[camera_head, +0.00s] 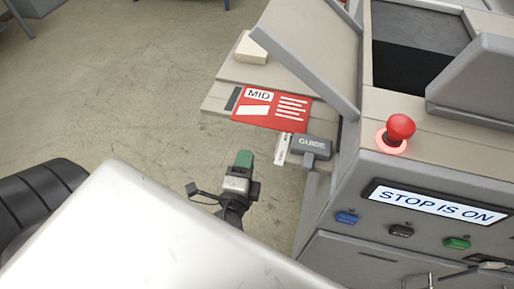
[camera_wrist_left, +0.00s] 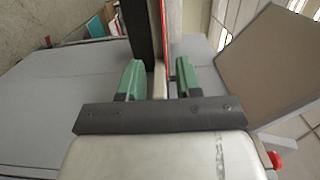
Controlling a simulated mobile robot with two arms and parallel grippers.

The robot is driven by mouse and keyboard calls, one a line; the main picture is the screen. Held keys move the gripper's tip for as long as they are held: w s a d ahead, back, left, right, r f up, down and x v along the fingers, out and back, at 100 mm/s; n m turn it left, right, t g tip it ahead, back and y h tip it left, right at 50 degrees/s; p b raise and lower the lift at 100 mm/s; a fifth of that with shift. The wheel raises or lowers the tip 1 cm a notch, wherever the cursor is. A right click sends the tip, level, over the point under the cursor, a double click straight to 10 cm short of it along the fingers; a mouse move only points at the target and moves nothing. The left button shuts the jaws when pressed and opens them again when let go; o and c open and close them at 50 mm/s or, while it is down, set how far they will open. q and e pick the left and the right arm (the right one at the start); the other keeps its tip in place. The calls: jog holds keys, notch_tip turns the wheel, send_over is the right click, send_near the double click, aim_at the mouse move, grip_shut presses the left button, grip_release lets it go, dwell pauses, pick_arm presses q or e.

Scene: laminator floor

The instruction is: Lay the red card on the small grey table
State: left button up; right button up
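The red card (camera_head: 270,108), marked MID, lies on the beige ledge at the side of the machine, its near edge beside the GUIDE block. My left gripper (camera_head: 243,160) is below and left of the card in the head view, apart from it in the picture. In the left wrist view its two green fingers (camera_wrist_left: 160,76) are spread, and a thin red edge, seemingly the card (camera_wrist_left: 164,30), shows edge-on in the gap. No contact can be made out. My right gripper is not seen. I cannot pick out the small grey table for certain.
The beige ledge (camera_head: 218,98) holds a cream block (camera_head: 251,49). The grey GUIDE block (camera_head: 311,147) and a white scale strip (camera_head: 283,149) are close by. A red stop button (camera_head: 400,127) and a STOP IS ON display (camera_head: 437,204) are at right. Grey furniture (camera_head: 37,7) is top left; floor between is clear.

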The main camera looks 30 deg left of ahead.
pick_arm(q)
jog(key=shift+r, duration=0.25)
jog(key=shift+s, duration=0.1)
jog(key=p+x, duration=0.4)
jog(key=x, duration=0.7)
grip_shut()
